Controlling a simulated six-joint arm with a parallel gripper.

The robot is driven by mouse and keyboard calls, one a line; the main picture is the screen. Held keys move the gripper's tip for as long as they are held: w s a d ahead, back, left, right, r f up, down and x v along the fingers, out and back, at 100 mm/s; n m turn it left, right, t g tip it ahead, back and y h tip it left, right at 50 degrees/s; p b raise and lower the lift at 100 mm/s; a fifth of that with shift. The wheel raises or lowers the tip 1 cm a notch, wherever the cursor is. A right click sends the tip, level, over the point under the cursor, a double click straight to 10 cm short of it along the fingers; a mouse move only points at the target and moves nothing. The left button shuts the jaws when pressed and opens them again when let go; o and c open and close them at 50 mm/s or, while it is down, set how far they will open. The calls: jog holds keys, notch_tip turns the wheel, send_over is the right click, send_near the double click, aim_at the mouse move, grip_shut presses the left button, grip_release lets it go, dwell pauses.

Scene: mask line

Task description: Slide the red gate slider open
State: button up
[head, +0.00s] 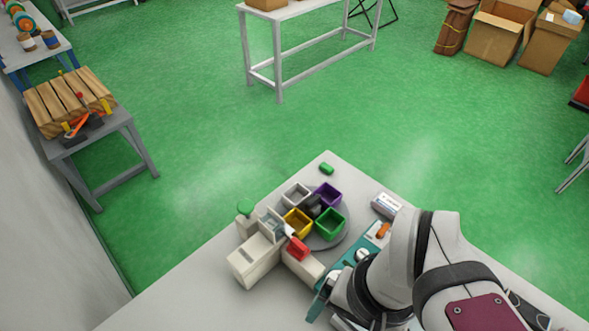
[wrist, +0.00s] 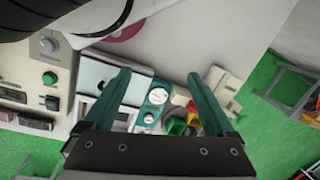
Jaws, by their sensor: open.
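The red gate slider (head: 297,248) is a small red block on the beige machine (head: 255,262), at the front of the bins. In the wrist view a small red patch (wrist: 191,106) shows beside the right finger; it looks like the slider. My gripper (wrist: 157,82) is open, with two teal fingers spread wide and nothing between them. In the head view my gripper (head: 318,303) is low, to the right of and nearer than the slider, apart from it and partly hidden by my arm.
A grey turntable (head: 328,243) carries yellow (head: 297,224), green (head: 330,224), purple (head: 327,194) and grey (head: 296,195) bins. A teal panel with knobs (wrist: 156,97) stands close to my gripper. A green piece (head: 326,168) lies near the table's far corner.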

aim_at(299, 244)
jog(key=shift+w+r+n, duration=0.2)
jog(key=shift+w+n, duration=0.1)
jog(key=shift+w, duration=0.05)
jog(key=shift+c, duration=1.1)
jog(key=w+r+n, duration=0.1)
jog(key=w+n, duration=0.1)
jog(key=w, duration=0.1)
jog(key=w+a+r+n, duration=0.1)
jog(key=w+n, duration=0.1)
jog(key=w, duration=0.1)
jog(key=w+r+n, duration=0.1)
jog(key=w+n, duration=0.1)
jog(key=w, duration=0.1)
jog(key=shift+a+h, duration=0.25)
jog(key=shift+h, duration=0.15)
jog(key=c, duration=0.5)
jog(key=w+a+n+h, duration=0.1)
jog(key=w+a+n, duration=0.3)
jog(key=w+n, duration=0.3)
jog(key=w, duration=0.2)
jog(key=shift+w+n, duration=0.3)
jog(key=shift+n, duration=0.1)
notch_tip(299, 244, down, 15)
jog(key=shift+f, duration=0.2)
grip_shut()
